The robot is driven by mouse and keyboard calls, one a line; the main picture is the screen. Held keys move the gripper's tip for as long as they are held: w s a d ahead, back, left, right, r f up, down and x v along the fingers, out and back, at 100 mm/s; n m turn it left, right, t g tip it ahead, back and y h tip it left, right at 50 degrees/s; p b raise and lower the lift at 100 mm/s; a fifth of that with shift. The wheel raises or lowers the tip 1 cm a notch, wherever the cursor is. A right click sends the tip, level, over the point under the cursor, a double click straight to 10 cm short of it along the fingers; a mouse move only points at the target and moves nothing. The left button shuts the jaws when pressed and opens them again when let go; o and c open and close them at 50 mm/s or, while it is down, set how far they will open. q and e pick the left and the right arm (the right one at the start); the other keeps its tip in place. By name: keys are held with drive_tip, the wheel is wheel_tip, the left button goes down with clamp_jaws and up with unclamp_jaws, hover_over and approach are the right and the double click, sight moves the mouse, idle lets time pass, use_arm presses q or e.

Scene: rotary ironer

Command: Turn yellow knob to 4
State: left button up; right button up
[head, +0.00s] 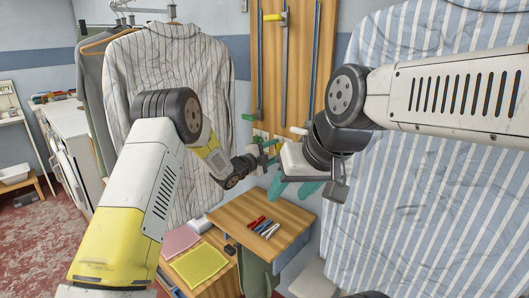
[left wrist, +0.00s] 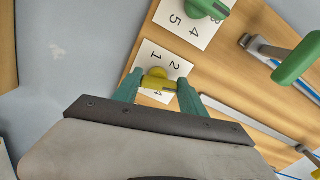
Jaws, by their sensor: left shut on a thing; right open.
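The yellow knob (left wrist: 155,80) sits on a white number card (left wrist: 151,52) on the wooden board, in the left wrist view. The 1 and 2 show above the knob; what seems to be a 4 shows partly below it. My left gripper (left wrist: 159,84) has its teal fingers on both sides of the knob, shut on it. I cannot tell exactly which number the knob points to. In the head view my left gripper (head: 268,151) is at the board, and the knob is largely hidden there. My right gripper (head: 296,187) is open and empty, below and right of it.
A green knob (left wrist: 209,8) on another number card is close by. A clamp with a green handle (left wrist: 298,58) hangs beside it. Below stands a wooden table (head: 228,211) with pens. Striped shirts hang left (head: 168,90) and right (head: 420,200).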

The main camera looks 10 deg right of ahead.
use_arm(q)
drive_tip(key=m, duration=0.7)
drive_tip(key=shift+s, duration=0.15)
drive_tip(key=m, duration=0.4)
drive_tip(key=shift+d, duration=0.1)
drive_tip(key=shift+s+m, duration=0.15)
drive_tip(key=shift+m, duration=1.65)
drive_tip(key=o, duration=1.4)
drive_tip(key=shift+r, duration=0.1)
drive_tip(key=shift+c, duration=0.2)
drive_tip(key=v, duration=0.7)
drive_tip(key=shift+s+a, duration=0.25)
drive_tip(key=shift+a, duration=0.05)
